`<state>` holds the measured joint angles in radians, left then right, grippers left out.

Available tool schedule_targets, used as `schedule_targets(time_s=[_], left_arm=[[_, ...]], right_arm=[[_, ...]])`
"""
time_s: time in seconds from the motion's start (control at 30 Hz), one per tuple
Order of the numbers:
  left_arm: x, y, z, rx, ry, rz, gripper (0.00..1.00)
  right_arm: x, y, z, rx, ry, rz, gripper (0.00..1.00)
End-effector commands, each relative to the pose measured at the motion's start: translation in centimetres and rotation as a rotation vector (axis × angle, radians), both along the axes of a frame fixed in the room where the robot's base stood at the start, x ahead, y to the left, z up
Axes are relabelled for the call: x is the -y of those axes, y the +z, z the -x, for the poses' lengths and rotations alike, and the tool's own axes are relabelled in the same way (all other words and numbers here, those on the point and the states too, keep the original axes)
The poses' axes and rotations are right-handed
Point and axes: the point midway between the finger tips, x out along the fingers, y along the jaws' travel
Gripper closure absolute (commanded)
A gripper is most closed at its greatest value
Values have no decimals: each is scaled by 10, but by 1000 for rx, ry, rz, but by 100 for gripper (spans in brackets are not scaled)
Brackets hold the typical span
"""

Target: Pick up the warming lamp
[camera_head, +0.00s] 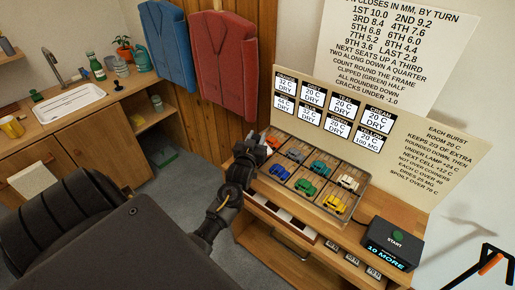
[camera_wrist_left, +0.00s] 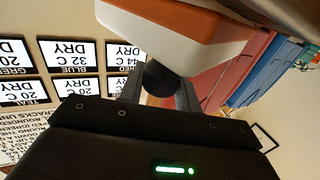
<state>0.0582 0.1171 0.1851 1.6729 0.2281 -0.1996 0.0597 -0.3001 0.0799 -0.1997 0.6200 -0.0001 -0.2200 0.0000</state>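The thing at my left gripper (camera_head: 246,160) looks like the warming lamp (camera_head: 273,142), an orange and white body at the tray's far left corner. In the left wrist view the lamp (camera_wrist_left: 185,35) fills the top middle, close to the camera. A dark round part below it sits between the two fingers of my left gripper (camera_wrist_left: 160,92), which appear closed against its sides. In the head view the gripper and arm hide much of the lamp. Whether it is clear of the bench cannot be told.
A divided tray (camera_head: 300,200) with several toy cars lies on the wooden bench. A black START box (camera_head: 392,243) reading "10 MORE" stands at its right. Sign boards (camera_head: 375,130) rise behind. Blue (camera_head: 166,42) and red (camera_head: 222,62) garments hang on the wall. A sink (camera_head: 70,105) is far left.

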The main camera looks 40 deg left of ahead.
Motion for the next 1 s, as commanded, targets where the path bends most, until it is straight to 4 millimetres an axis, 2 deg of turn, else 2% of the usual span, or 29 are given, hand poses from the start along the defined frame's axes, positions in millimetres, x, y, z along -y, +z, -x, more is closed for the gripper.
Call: schedule_targets(time_s=[0.03, 0.17, 0.47, 0.63, 0.8, 1.0], left_arm=[[0, 0, 0, 0, 0, 0, 83], [0, 0, 0, 0, 0, 0, 100], [0, 1, 0, 2, 0, 0, 100], [0, 8, 0, 4, 0, -1, 100], [0, 34, -1, 9, 0, -1, 100], [-7, 81, 41, 7, 1, -3, 100]], right_arm=[[0, 0, 0, 0, 0, 0, 100], [0, 0, 0, 0, 0, 0, 100], [0, 0, 0, 0, 0, 0, 100], [0, -3, 0, 0, 0, 0, 100], [0, -11, 0, 0, 0, -1, 100], [-1, -12, 0, 1, 0, -1, 100]])
